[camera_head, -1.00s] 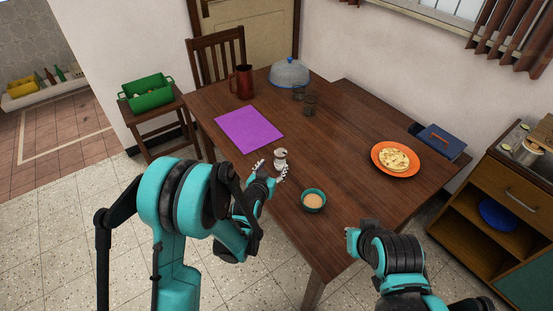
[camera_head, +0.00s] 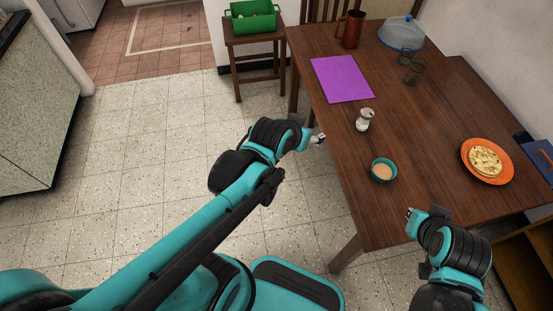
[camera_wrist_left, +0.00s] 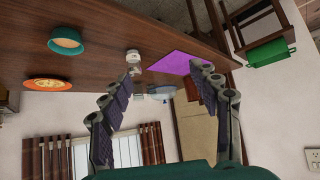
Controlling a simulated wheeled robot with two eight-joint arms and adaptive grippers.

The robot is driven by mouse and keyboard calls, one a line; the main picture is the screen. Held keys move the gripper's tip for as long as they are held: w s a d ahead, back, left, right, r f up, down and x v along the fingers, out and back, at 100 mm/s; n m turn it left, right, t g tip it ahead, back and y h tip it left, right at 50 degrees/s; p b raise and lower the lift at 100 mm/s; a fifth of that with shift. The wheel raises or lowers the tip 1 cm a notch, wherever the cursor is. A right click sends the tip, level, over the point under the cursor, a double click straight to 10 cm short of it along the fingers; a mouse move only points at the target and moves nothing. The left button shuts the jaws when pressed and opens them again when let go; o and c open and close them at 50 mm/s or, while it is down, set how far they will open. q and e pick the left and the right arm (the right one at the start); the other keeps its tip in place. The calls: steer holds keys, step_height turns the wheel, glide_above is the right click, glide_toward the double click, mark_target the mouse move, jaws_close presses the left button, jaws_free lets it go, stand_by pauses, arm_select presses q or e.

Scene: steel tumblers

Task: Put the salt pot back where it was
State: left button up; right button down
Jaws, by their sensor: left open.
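The salt pot (camera_head: 364,120), small and pale with a metallic top, stands upright on the wooden table between a purple mat (camera_head: 342,79) and a teal bowl (camera_head: 383,170). My left gripper (camera_head: 318,139) is off the table's left edge, apart from the pot and empty. In the left wrist view its fingers (camera_wrist_left: 163,72) are spread wide, with the salt pot (camera_wrist_left: 133,57) beyond them on the tabletop. My right gripper (camera_head: 410,213) is by the table's front edge; its fingers are too small to read.
The table (camera_head: 415,125) also holds a red-brown mug (camera_head: 351,29), dark tumblers (camera_head: 411,74), a blue-grey dome (camera_head: 402,32) and an orange plate (camera_head: 466,163) with flat food. A green crate (camera_head: 252,17) sits on a side stand. The table between bowl and tumblers is clear.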

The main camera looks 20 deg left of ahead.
arm_select(q)
steer(key=s+a+n+g+y, duration=0.1)
steer(key=s+a+g, duration=0.1)
steer(key=s, duration=0.9)
steer(key=shift+s+a+f, duration=0.25)
steer(key=shift+a+f, duration=0.2)
steer(key=shift+a, duration=0.25)
